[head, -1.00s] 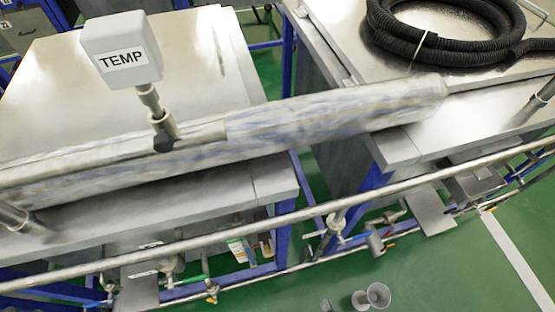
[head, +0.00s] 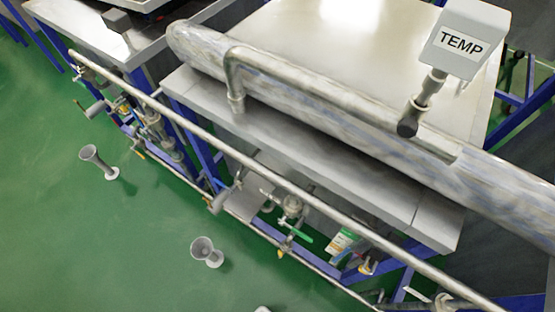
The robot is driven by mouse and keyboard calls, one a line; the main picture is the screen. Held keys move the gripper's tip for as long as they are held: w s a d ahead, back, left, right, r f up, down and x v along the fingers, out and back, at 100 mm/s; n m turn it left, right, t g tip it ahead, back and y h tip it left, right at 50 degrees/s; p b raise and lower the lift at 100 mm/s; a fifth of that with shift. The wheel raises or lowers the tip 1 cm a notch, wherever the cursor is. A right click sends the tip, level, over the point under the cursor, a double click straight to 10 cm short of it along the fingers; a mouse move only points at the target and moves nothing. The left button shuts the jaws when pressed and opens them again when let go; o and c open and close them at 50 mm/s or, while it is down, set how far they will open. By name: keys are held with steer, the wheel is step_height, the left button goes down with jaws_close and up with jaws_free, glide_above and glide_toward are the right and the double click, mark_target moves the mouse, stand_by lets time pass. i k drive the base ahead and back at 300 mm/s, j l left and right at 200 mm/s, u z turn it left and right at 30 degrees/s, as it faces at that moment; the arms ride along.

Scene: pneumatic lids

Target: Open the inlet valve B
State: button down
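Several small valves sit on the pipework below the front edge of the metal tank table. One valve with a green lever (head: 300,234) is under the table's middle. A grey cylindrical fitting (head: 218,201) is left of it. A cluster of valves and fittings (head: 150,125) sits further left, near the gap between the two tables. No label "B" is readable, so I cannot tell which one is inlet valve B. My gripper is not in view.
A long steel pipe (head: 270,172) runs diagonally in front of the valves. A metal table (head: 340,155) carries a thick wrapped pipe (head: 200,45) and a TEMP box (head: 465,40). Grey funnel-shaped pieces (head: 97,160) (head: 205,251) stand on the open green floor (head: 90,250).

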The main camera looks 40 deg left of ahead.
mark_target(302, 235)
steer(key=u, duration=0.95)
steer(key=l+u, duration=0.15)
steer(key=l, duration=0.2)
steer(key=k+l+u, duration=0.15)
steer(key=l, duration=0.15)
steer(key=l+u, duration=0.15)
steer(key=l, duration=0.15)
steer(key=k, duration=0.05)
